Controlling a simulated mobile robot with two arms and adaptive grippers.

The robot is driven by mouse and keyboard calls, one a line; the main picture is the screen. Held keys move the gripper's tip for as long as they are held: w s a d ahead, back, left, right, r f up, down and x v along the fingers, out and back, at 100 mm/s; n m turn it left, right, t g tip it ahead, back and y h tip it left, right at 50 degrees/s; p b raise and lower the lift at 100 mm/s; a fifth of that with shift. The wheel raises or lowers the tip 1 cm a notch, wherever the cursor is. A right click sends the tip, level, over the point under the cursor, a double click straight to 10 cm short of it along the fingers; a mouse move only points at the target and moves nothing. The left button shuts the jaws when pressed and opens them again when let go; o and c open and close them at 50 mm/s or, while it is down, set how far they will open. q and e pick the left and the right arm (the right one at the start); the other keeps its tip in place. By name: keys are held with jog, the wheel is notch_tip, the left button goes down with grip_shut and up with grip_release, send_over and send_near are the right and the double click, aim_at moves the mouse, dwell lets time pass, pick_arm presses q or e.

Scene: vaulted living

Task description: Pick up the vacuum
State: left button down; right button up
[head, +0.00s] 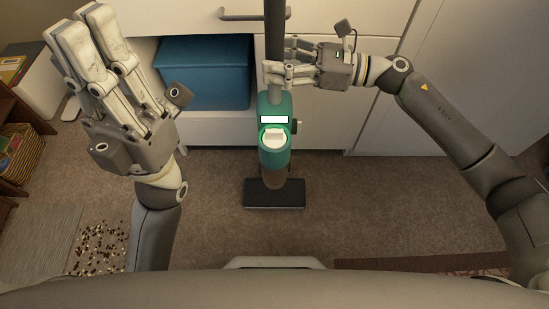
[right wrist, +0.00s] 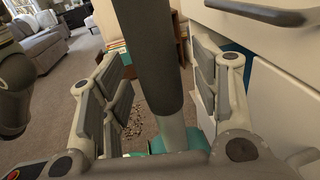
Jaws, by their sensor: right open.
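The vacuum (head: 268,106) is an upright stick model with a teal body, a grey neck, a dark shaft above and a black floor head. It stands upright on the carpet in front of the white cabinet. My right gripper (head: 275,65) is at the shaft, above the teal body. In the right wrist view, the dark shaft (right wrist: 150,60) passes between its two spread fingers, with gaps visible on both sides. My left gripper (head: 86,28) is raised at the left, away from the vacuum, and holds nothing visible. Its finger spacing is unclear from this angle.
A blue bin (head: 205,72) sits in the white cabinet's open compartment behind the vacuum. A cabinet handle (head: 252,15) is close to the shaft. Dark crumbs (head: 100,247) lie on the floor at lower left. A wicker basket (head: 20,153) is at far left. Carpet around the floor head is clear.

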jog(key=shift+w+a, duration=0.1)
jog(key=shift+a, duration=0.2)
jog(key=c, duration=1.1)
jog(key=shift+r, duration=0.3)
jog(key=shift+r, duration=0.1)
